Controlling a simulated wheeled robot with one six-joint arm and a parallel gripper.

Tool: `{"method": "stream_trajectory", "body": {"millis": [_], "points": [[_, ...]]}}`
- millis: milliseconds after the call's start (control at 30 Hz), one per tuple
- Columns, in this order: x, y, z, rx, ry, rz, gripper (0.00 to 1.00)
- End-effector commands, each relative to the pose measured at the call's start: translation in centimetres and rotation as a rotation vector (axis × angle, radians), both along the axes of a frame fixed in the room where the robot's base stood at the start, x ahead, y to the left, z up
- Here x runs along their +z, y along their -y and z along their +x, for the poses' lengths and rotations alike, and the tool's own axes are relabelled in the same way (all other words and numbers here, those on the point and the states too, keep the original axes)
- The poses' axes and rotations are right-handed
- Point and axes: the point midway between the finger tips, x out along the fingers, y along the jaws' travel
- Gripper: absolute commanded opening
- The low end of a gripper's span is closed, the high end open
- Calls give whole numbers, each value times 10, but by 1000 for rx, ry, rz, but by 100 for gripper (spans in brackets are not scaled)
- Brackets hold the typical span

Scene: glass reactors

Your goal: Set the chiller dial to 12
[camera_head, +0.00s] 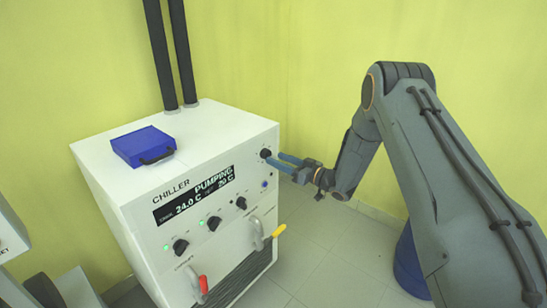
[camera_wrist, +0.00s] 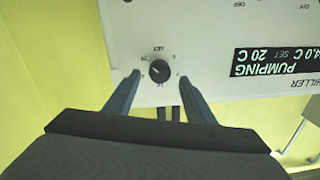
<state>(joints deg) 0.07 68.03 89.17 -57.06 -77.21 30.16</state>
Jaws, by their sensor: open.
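The white chiller (camera_head: 160,187) stands against the yellow wall, its front panel facing me. Its display (camera_head: 196,196) reads PUMPING, 24.0 C and SET 20 C. A small black dial (camera_head: 265,153) sits at the upper right of the panel. The dial also shows upside down in the wrist view (camera_wrist: 159,71), ringed by small marks too small to read surely. My gripper (camera_head: 273,158) is open, its blue fingers pointing at the panel. In the wrist view its fingertips (camera_wrist: 160,76) lie on either side of the dial, with gaps; I cannot tell their depth.
Several black knobs (camera_head: 214,223) sit lower on the panel. A red-handled valve (camera_head: 203,285) and a yellow-handled valve (camera_head: 279,231) stick out below. A blue case (camera_head: 143,145) lies on top, before two black pipes (camera_head: 181,50). The floor at right is partly clear.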

Motion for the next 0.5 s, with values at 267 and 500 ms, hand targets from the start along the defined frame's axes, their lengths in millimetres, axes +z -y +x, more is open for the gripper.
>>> {"method": "stream_trajectory", "body": {"millis": [267, 500], "points": [[0, -24, 16, -1, -1, -1, 50], [-1, -26, 18, -2, -2, -1, 50]]}}
